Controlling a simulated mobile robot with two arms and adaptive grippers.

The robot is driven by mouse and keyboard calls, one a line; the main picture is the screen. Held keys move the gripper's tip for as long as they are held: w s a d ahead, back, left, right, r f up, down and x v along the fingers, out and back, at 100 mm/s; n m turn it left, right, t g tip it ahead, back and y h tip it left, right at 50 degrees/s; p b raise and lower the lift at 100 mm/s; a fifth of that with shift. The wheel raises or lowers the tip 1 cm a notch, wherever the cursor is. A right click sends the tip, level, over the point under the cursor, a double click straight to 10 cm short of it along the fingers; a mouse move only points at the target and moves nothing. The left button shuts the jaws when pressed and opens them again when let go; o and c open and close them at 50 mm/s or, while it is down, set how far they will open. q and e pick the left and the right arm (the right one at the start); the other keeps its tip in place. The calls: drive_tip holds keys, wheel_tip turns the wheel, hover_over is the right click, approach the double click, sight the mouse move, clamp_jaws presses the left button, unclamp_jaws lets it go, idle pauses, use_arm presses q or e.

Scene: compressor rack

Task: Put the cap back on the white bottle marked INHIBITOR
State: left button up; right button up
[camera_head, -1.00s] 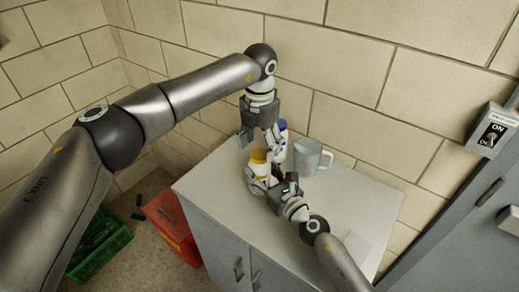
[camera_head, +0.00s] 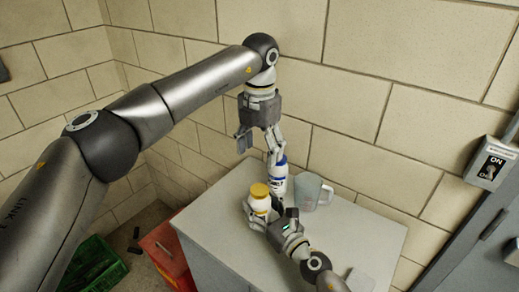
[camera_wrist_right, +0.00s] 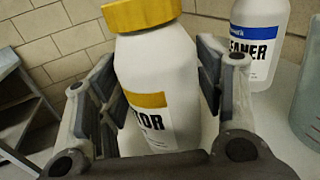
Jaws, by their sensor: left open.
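The white bottle (camera_head: 258,206) has a yellow label band and lettering ending in "TOR" in the right wrist view (camera_wrist_right: 157,85). Its yellow cap (camera_head: 259,190) sits on top of the bottle; in the wrist view the cap (camera_wrist_right: 142,14) is at the upper edge, partly cut off. I cannot tell how tightly it is on. My right gripper (camera_head: 259,217) is shut around the bottle's body, with finger pads on both sides; the bottle looks tilted in the wrist view. My left gripper (camera_head: 259,148) is open and empty, above and apart from the cap.
A white CLEANER bottle (camera_head: 278,178) with a blue cap stands just behind, close under my left gripper. A clear jug (camera_head: 308,190) is right of it. The grey cabinet top (camera_head: 215,215) is bare at left. A brick wall is behind; a switch box (camera_head: 489,163) is at right.

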drive_tip(key=shift+o, duration=0.8)
drive_tip(key=shift+s+d, duration=0.25)
drive_tip(key=shift+s, duration=0.1)
drive_tip(key=v, duration=0.9)
drive_tip(key=shift+s+d, duration=0.2)
drive_tip(key=shift+s, duration=0.05)
drive_tip(key=shift+v, duration=0.75)
